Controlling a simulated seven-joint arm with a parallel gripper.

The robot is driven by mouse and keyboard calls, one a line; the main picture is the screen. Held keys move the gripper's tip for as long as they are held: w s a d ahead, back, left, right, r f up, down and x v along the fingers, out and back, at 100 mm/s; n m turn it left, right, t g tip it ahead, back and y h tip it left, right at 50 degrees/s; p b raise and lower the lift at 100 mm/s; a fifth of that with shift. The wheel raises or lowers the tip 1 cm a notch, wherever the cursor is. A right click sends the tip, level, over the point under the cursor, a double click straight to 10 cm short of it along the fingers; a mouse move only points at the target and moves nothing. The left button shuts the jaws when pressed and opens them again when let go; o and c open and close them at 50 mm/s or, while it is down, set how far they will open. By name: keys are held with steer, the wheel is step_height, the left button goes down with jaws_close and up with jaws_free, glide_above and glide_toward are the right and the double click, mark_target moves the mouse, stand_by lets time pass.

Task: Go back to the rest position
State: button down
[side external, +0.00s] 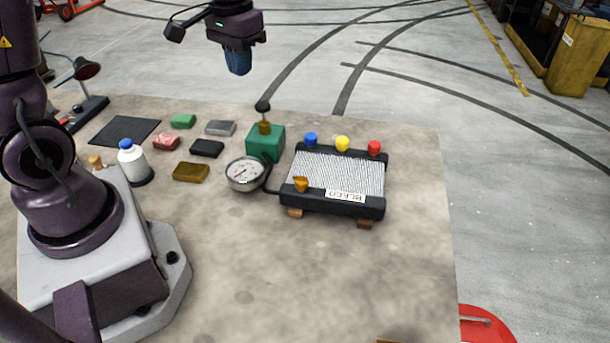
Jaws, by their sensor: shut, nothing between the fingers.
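My gripper (238,68) hangs at the top middle of the side external view, its blue fingertips pointing down. It is shut and empty, apart from everything on the bench. Below it and to the right is a black-framed radiator-like block (335,177) with a ribbed light face and a label.
A round gauge (243,174) lies beside the green box. Several coloured blocks, a dark mat (125,131), a white bottle with a blue cap (131,161) and a lamp (86,69) are left. The bench top (270,270) is clear in front. A yellow bin (578,55) stands far right.

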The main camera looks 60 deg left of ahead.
steer(key=s+d+r+m+t, duration=0.3)
steer(key=s+d+r+t, duration=0.2)
steer(key=s+d+r, duration=0.4)
steer(key=s+d, duration=0.2)
steer(key=s, duration=0.1)
steer(key=shift+s+d+r, duration=0.2)
stand_by(0.3)
